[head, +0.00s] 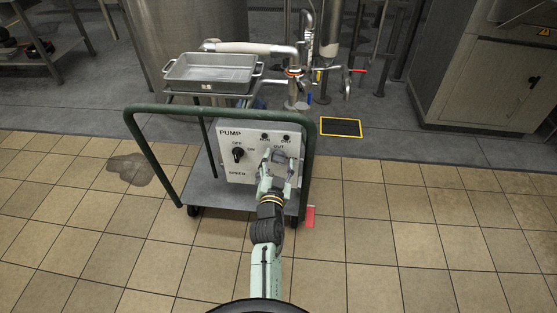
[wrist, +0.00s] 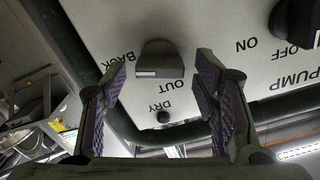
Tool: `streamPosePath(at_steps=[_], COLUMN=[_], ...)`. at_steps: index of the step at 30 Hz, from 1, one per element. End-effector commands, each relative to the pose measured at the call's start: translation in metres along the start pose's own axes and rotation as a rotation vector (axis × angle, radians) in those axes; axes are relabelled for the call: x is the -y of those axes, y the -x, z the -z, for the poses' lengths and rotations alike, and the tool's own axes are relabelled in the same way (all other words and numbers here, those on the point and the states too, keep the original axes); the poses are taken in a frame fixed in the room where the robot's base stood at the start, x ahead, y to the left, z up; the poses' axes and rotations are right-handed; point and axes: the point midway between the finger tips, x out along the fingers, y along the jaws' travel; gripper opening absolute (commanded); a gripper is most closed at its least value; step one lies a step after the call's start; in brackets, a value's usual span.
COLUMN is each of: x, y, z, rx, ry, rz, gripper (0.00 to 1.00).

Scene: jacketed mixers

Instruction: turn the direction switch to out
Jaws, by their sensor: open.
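The pump's white control panel (head: 232,172) faces me on a green-railed cart in the head view. The direction switch (wrist: 158,55) is a dark knob, seen upside down in the wrist view. A pale mark sits on its edge on the side of the OUT label (wrist: 171,86); the BACK label (wrist: 115,61) is to its left. I cannot tell its exact angle. My gripper (head: 277,160) is at the panel's right half and covers the switch in the head view. In the wrist view its open fingers stand on either side of the switch, apart from it.
The OFF/ON knob (head: 238,154) is on the panel's left half and shows at the wrist view's right edge. The DRY lamp (wrist: 163,117) is close to the switch. The cart's green rail (head: 308,165) stands right of my gripper. A metal tray (head: 210,73) sits behind the panel.

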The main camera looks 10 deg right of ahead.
Motion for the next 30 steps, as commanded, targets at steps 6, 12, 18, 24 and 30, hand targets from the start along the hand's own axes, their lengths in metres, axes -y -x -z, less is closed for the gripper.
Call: streamPosePath(at_steps=[6, 12, 18, 24, 30], x=[0.0001, 0.0001, 0.0002, 0.0003, 0.0007], y=[-0.0001, -0.0001, -0.0002, -0.0003, -0.0004], z=[0.0, 0.0001, 0.0001, 0.0002, 0.0001], rx=[0.0, 0.0, 0.0, 0.0, 0.0], ry=[0.0, 0.0, 0.0, 0.0, 0.02], rz=[0.0, 0.0, 0.0, 0.001, 0.001], gripper=[0.44, 0.3, 0.17, 0.07, 0.07])
